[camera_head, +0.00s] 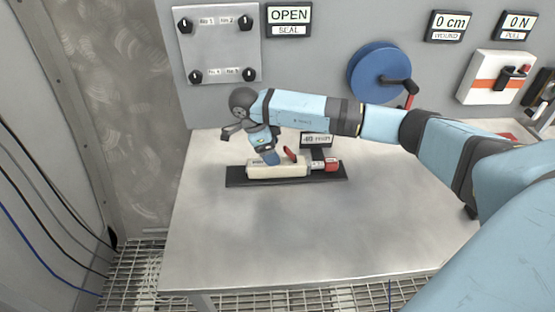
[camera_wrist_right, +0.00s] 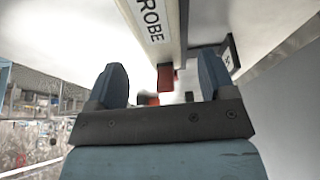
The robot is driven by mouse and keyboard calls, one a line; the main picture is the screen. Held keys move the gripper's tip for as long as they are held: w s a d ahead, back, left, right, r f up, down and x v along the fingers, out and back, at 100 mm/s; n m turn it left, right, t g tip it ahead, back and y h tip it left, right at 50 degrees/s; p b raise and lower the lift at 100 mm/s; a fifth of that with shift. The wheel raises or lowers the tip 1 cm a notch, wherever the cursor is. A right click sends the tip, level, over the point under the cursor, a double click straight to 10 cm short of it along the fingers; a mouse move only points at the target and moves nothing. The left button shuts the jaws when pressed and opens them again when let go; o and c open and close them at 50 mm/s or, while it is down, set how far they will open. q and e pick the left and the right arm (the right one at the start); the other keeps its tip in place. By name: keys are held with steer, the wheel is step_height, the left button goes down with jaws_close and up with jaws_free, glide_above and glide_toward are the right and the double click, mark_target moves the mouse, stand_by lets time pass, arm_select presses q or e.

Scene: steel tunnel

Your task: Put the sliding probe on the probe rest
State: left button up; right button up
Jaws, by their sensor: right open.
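The sliding probe (camera_head: 275,171) is a long cream block with a red end at its right, lying along a dark flat base (camera_head: 236,177) on the table. In the right wrist view the probe (camera_wrist_right: 150,28) shows its PROBE label and lies ahead of the fingers. My right gripper (camera_head: 272,157) is over the left half of the probe, pointing down. In the right wrist view its two fingers (camera_wrist_right: 162,85) are apart, with nothing clearly gripped between them. I cannot tell whether the dark base is the probe rest. My left gripper is not in view.
A small display (camera_head: 316,140) stands behind the probe. A blue reel (camera_head: 372,68) with a crank and a white box (camera_head: 495,78) are on the back wall. The steel table (camera_head: 300,235) is clear in front. My right arm crosses above its back right part.

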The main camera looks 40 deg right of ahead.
steer(key=v, duration=0.6)
steer(key=shift+r, duration=0.35)
steer(key=shift+w+a, duration=0.15)
